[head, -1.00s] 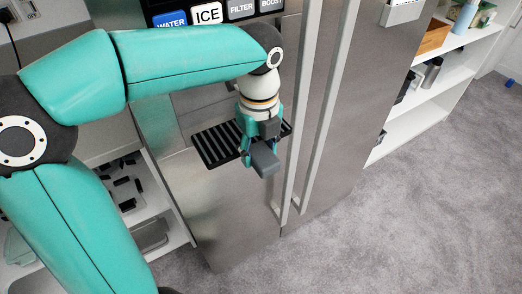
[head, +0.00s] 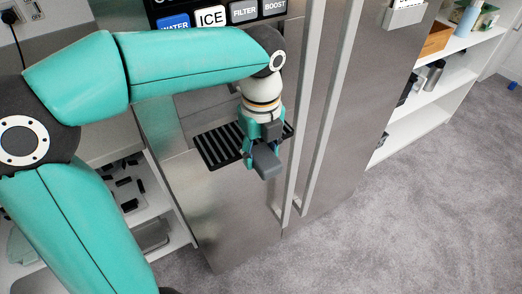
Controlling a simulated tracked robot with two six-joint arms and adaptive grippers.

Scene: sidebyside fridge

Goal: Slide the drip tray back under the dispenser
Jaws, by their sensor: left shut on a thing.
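The drip tray (head: 218,147) is a black, slatted tray that juts out of the front of the steel fridge, below the dispenser recess (head: 205,100). My left gripper (head: 262,165) is at the tray's right part, pointing down past its front edge, and is shut on the tray. The gripper and wrist hide part of the tray's right half. The dispenser's button panel (head: 211,17), with labels such as WATER and ICE, is at the top, above my left forearm. My forearm covers part of the recess. My right gripper is not in view.
Two long vertical door handles (head: 325,110) stand just right of my left gripper. White shelves with items (head: 420,105) are at the right. A low white shelf with dark small items (head: 135,190) is at the left. The grey carpet (head: 400,220) in front is clear.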

